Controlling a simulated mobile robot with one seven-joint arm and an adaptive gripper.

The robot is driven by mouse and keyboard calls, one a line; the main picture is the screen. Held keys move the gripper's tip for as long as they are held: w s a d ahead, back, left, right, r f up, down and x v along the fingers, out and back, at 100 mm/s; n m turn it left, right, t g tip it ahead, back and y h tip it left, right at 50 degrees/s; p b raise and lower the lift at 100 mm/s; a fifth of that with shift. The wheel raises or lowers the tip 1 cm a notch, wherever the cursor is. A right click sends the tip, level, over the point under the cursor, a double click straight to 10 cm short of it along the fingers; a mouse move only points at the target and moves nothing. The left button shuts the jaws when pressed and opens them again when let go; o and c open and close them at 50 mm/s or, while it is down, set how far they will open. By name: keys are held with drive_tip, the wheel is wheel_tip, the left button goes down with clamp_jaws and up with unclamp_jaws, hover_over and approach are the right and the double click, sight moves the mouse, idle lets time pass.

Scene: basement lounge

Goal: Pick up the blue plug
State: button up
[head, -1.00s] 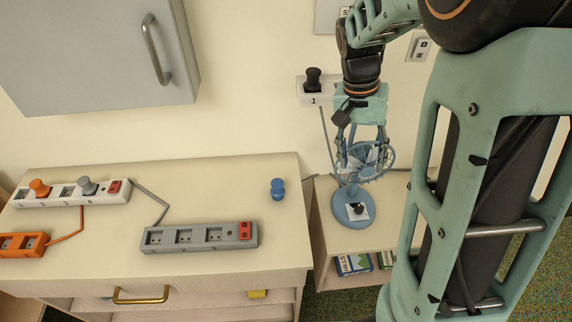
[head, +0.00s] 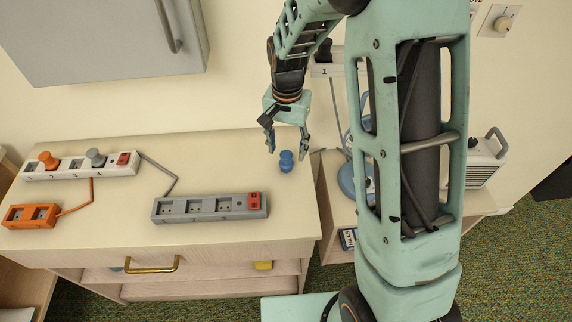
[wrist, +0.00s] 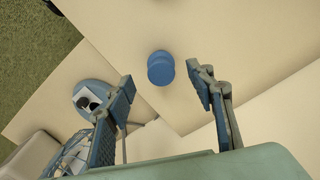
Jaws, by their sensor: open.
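The blue plug (head: 286,162) stands upright on the pale dresser top, near its right edge. My gripper (head: 288,150) is open and empty, just above and slightly behind the plug in the head view. In the wrist view the plug (wrist: 160,68) lies ahead of the fingertips, between the lines of the two fingers. The open fingers of my gripper (wrist: 161,88) do not touch it.
A grey power strip (head: 210,207) lies left of the plug. A white strip (head: 80,166) with orange and grey plugs and an orange strip (head: 30,215) are farther left. A blue fan (wrist: 90,95) stands on a lower shelf beside the dresser. A grey cabinet (head: 100,40) hangs above.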

sight(286, 154)
drive_tip(key=shift+f, duration=2.2)
drive_tip(key=c, duration=1.3)
